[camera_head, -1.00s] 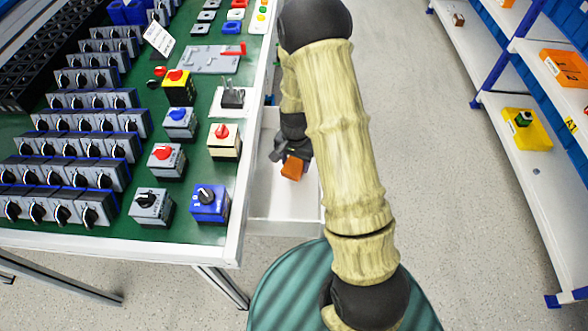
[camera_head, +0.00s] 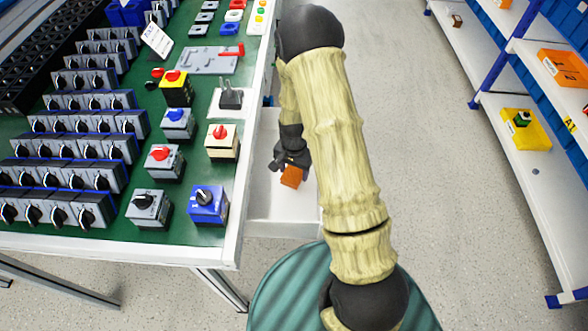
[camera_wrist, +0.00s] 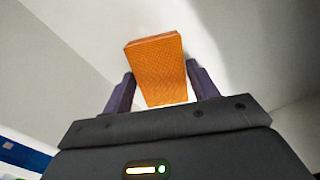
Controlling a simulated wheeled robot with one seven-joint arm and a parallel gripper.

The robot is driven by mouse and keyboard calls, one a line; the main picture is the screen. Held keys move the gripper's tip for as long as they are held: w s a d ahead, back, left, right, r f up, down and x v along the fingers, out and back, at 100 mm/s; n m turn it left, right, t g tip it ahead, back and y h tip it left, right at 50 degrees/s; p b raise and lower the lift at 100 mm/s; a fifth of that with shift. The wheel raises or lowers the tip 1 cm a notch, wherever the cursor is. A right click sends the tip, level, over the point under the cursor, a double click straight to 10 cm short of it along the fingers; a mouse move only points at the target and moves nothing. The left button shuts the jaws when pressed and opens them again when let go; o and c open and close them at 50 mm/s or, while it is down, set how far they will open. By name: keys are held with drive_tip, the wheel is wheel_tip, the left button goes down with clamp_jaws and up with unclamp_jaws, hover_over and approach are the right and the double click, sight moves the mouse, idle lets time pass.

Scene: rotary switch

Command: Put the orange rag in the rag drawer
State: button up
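The orange rag (camera_head: 291,177) is a small folded block. It also shows in the wrist view (camera_wrist: 158,68), between the two dark fingers. My gripper (camera_head: 290,166) is shut on the rag, with the rag sticking out past the fingertips. In the wrist view my gripper (camera_wrist: 160,88) has a finger on each side of the rag. An open white drawer (camera_head: 280,212) stands out from the right side of the table. The rag is over or inside the drawer; its height above the drawer floor is hard to tell. My arm hides the drawer's right part.
The green-topped table (camera_head: 185,232) on the left carries several rotary switches, with a blue one (camera_head: 208,205) near the drawer. A shelf (camera_head: 520,155) with orange and yellow bins stands at the right. The floor between is clear.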

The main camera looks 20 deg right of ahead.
sight(294, 172)
drive_tip(key=shift+o, duration=1.3)
wheel_tip(294, 172, up, 12)
drive_tip(key=p, duration=0.2)
drive_tip(key=shift+r, duration=0.15)
drive_tip(key=s+r+n+t, duration=0.2)
drive_tip(key=s+r+n, duration=0.6)
drive_tip(key=s+r, duration=0.4)
drive_tip(key=shift+s+a+r+t, duration=0.2)
drive_tip(key=shift+s+t, duration=0.1)
drive_tip(key=shift+s, duration=0.75)
